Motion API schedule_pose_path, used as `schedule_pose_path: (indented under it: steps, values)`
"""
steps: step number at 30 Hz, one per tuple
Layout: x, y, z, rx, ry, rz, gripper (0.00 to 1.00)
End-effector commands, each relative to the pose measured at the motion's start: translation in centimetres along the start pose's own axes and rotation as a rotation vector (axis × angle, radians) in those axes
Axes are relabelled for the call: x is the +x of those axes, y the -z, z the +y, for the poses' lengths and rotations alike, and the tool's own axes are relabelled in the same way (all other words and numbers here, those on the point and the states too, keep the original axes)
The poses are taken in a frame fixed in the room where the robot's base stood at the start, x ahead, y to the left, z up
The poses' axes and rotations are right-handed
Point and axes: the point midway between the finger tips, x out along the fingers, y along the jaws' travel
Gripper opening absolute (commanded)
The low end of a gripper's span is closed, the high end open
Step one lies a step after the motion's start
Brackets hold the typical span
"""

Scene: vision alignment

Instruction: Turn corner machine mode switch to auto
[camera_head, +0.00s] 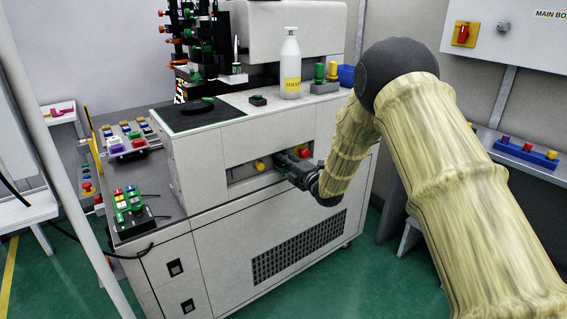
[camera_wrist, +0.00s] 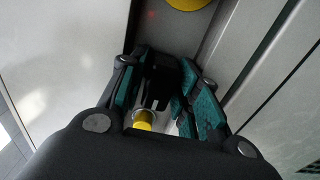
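The corner machine is a white cabinet (camera_head: 205,165) with a recessed control panel in its front. My gripper (camera_head: 284,160) reaches into this recess, beside a yellow round button (camera_head: 260,165). In the wrist view, the two teal-padded fingers of my gripper (camera_wrist: 162,85) stand apart. A black switch knob (camera_wrist: 168,78) with a pale collar shows between them, with a small yellow part (camera_wrist: 143,119) below it. I cannot tell whether the pads touch the knob. In the head view my gripper hides the switch. Its mode marking cannot be read.
A yellow button (camera_wrist: 188,3) sits at the top edge of the wrist view, close to the fingers. On the machine's top stand a white bottle (camera_head: 290,65) and a black plate (camera_head: 193,112). A button box (camera_head: 130,207) lies on the lower shelf at left.

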Motion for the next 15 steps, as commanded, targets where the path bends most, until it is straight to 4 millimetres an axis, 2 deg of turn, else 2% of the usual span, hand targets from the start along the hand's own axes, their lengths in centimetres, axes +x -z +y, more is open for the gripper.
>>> schedule_pose_path:
  steps: [11,15]
  values:
    - [0.56,0.03,0.05,0.001,-0.001,0.0,0.32]
    - [0.55,0.02,0.04,0.001,0.0,0.0,0.1]
